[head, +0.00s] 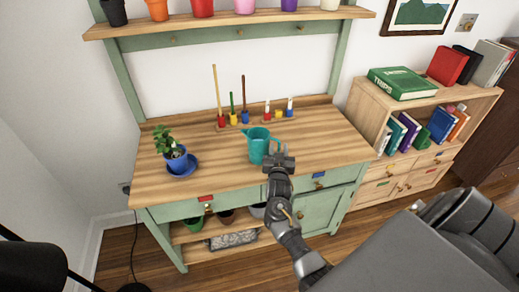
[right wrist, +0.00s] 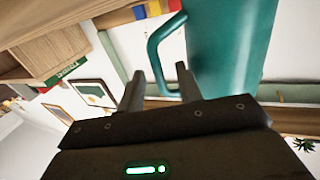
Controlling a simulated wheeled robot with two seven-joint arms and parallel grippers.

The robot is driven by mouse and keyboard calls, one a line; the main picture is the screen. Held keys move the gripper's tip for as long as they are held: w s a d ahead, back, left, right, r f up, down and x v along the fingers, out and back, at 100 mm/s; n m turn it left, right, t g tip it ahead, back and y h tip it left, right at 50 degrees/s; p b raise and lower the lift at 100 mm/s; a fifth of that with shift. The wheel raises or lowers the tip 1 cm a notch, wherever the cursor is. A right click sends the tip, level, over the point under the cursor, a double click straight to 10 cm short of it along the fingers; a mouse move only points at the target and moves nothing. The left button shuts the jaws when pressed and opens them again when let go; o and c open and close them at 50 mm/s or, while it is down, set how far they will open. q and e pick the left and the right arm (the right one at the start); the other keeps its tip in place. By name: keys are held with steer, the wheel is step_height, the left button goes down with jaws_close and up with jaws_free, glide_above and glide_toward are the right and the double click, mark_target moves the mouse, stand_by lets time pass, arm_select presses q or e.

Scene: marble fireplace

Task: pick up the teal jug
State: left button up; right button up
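The teal jug (head: 257,148) stands upright on the wooden tabletop of the green bench, right of the potted plant. My right gripper (head: 280,160) is at the jug's right side, where the handle is. In the right wrist view the jug's body (right wrist: 228,45) fills the upper right, with its handle (right wrist: 155,55) to the left. The fingers of my right gripper (right wrist: 160,85) are apart, and the lower part of the handle shows between them. I cannot tell whether either finger touches it. My left gripper is not in view.
A plant in a blue pot (head: 178,161) stands left on the bench (head: 220,176). Upright coloured holders with sticks (head: 233,118) stand behind the jug. A shelf of pots (head: 230,18) runs above. A bookcase (head: 372,108) stands right. The tabletop between plant and jug is clear.

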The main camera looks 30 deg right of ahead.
jaws_close()
steer(key=shift+r, duration=0.15)
